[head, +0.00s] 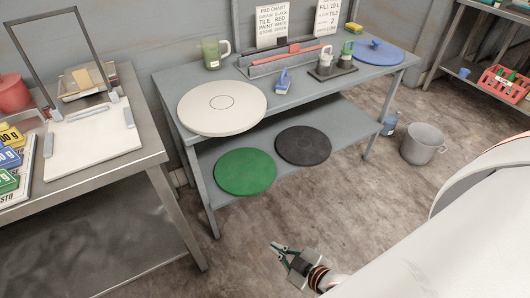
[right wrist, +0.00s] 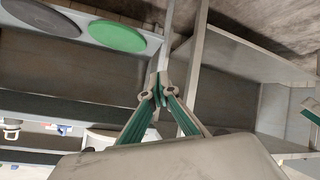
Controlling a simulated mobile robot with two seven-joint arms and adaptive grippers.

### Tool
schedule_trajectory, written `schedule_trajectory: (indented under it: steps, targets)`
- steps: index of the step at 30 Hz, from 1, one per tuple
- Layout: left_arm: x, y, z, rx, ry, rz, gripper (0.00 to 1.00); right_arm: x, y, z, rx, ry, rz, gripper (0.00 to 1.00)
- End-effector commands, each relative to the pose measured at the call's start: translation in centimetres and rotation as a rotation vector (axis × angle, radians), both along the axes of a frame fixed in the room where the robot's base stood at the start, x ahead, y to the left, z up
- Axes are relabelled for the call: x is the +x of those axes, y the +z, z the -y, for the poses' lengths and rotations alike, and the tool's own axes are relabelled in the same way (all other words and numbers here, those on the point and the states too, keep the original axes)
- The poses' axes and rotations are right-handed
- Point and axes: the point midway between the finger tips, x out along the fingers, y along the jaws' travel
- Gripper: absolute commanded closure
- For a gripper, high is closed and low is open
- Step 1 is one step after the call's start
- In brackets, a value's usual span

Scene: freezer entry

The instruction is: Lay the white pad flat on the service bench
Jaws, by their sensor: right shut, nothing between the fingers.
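The white pad (head: 222,108) is a large round disc with a small ring at its centre. It lies flat on the left part of the service bench top (head: 300,98), and its near rim reaches the front edge, seeming to overhang it a little. My right gripper (head: 276,247) is low over the floor in front of the bench, well apart from the pad. Its fingers meet at the tips in the right wrist view (right wrist: 158,92), with nothing between them. My left gripper is out of view.
A green pad (head: 245,172) and a black pad (head: 303,145) lie on the lower shelf. A blue pad (head: 375,51), bottles and a green jug (head: 211,53) stand on the bench top. A steel table (head: 150,150) is at left; a bucket (head: 422,144) stands on the floor.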

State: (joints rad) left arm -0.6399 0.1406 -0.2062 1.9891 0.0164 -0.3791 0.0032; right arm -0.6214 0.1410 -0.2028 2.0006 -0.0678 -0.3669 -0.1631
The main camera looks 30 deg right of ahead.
Motion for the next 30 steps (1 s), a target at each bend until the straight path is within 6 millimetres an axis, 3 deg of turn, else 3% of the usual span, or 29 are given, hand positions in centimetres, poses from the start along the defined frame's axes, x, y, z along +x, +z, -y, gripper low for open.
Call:
schedule_trajectory:
  steps: [6,12,21,25,30]
  targets:
    - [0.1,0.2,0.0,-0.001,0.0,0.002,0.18,5.0,5.4,1.9,-0.616,0.27,0.242,1.0]
    - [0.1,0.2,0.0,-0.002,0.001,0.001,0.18,8.9,11.0,3.3,-1.267,0.478,0.415,1.0]
    - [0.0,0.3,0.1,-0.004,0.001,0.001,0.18,12.8,19.0,4.4,-2.205,0.666,0.498,1.0]
    - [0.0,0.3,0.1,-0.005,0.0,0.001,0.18,13.4,20.9,4.5,-2.446,0.698,0.478,1.0]
    - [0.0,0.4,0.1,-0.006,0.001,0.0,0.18,14.0,21.8,4.6,-2.562,0.712,0.461,1.0]
